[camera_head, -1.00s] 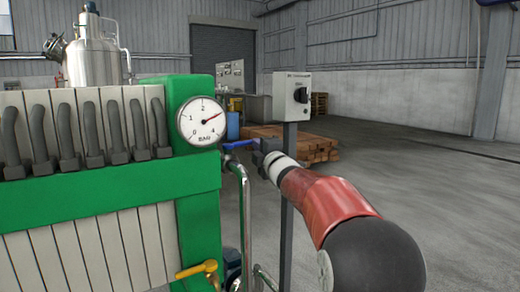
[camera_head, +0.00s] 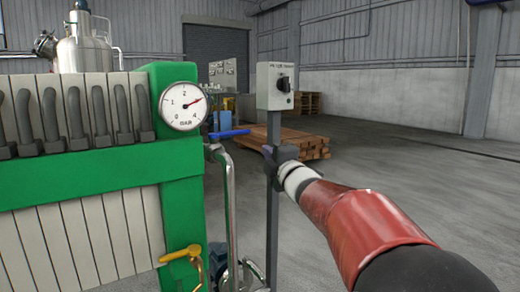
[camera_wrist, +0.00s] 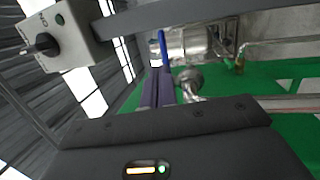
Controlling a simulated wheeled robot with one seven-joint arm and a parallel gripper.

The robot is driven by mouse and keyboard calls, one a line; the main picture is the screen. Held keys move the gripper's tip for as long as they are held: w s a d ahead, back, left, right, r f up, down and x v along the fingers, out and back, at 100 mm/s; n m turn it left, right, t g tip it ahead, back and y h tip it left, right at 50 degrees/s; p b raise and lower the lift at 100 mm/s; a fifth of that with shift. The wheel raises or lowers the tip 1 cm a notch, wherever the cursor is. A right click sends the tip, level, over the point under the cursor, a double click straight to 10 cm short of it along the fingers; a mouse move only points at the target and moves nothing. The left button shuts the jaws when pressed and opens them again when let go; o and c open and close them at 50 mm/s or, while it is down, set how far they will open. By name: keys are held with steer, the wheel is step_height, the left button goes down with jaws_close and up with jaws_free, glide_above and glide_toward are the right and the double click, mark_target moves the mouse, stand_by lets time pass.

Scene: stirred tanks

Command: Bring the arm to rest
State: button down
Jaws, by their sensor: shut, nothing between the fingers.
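My arm reaches in from the lower right of the head view. My gripper (camera_head: 272,158) is at its far end, in front of the grey post and right of the blue valve handle (camera_head: 228,134), apart from it in the picture. In the wrist view my gripper's fingers (camera_wrist: 158,88) lie together, shut and empty. The blue handle (camera_wrist: 163,48) shows just beyond their tips there; I cannot tell the gap in depth.
A switch box (camera_head: 277,86) with a black knob stands on the post; it also shows in the wrist view (camera_wrist: 60,36). A green filter press with a pressure gauge (camera_head: 183,106) fills the left. A yellow-handled valve (camera_head: 182,254) sits low. Open floor lies right.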

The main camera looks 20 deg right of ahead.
steer(key=s+a+f+m+g+h+p, duration=0.1)
steer(key=s+a+f+m+g+p, duration=0.1)
steer(key=s, duration=1)
steer(key=s+a+f+m+g+h+p, duration=0.1)
steer(key=s+a+f+m+g+p, duration=0.2)
steer(key=s+f+m+g, duration=0.4)
steer(key=s+a+f+m+g+h+p, duration=0.1)
steer(key=s+f+m+g+p, duration=0.4)
steer(key=s+m, duration=0.5)
steer(key=s+a+f, duration=0.1)
steer(key=s, duration=0.7)
steer(key=shift+a+m, duration=0.25)
steer(key=shift+m, duration=0.15)
steer(key=shift+a, duration=0.1)
